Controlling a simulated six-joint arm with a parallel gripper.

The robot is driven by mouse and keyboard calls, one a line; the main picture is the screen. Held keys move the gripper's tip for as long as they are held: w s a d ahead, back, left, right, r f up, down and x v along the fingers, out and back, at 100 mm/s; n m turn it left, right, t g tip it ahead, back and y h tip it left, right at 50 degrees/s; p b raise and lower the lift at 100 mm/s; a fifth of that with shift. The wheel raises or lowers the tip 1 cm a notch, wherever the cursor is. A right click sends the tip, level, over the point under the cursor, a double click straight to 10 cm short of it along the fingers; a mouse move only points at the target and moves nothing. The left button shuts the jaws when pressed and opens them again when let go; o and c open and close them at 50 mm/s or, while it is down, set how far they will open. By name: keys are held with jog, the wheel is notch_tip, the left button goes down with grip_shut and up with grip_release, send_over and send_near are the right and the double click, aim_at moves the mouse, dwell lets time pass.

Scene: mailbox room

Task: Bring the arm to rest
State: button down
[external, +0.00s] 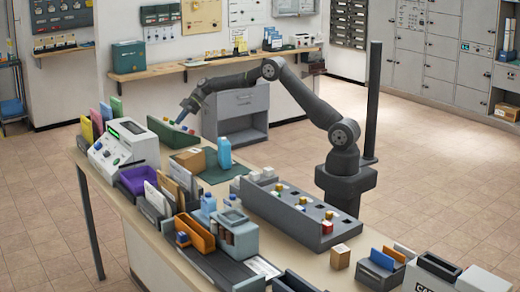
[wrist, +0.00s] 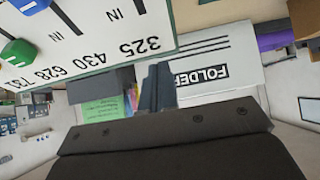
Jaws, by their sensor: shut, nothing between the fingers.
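My gripper (external: 182,117) is at the left end of the long table (external: 330,262), above the work area and just right of the white machine with a green display (external: 126,150). The arm reaches left from its dark base behind the table, with its elbow raised. In the wrist view the two dark fingers (wrist: 158,87) are together and hold nothing. Beyond them are a white panel marked FOLDER (wrist: 215,68) and a white face with printed numbers (wrist: 85,40). How far the fingertips are from these cannot be told.
A cardboard box (external: 190,160), a blue bottle (external: 224,153) and a green mat (external: 214,174) lie below and right of my gripper. A grey rack with coloured pieces (external: 290,215) stands mid-table. A dark post (external: 374,100) rises behind the arm. The air above the table is largely free.

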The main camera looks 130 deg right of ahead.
jog(key=s+a+r+m+g+h, duration=0.1)
jog(key=s+a+r+m, duration=0.1)
jog(key=s+a+r, duration=0.4)
jog(key=s+a+r+m+g+h, duration=0.1)
jog(key=s+r+m+h, duration=0.1)
jog(key=s+r, duration=0.6)
jog(key=s+a+r+m+h, duration=0.1)
jog(key=s+a+r+m, duration=0.1)
jog(key=s+a+r, duration=0.5)
jog(key=w+d+f, duration=0.1)
jog(key=d+f, duration=0.3)
jog(key=f, duration=0.1)
jog(key=shift+d, duration=0.25)
jog(key=shift+w, duration=0.1)
dwell(1.1)
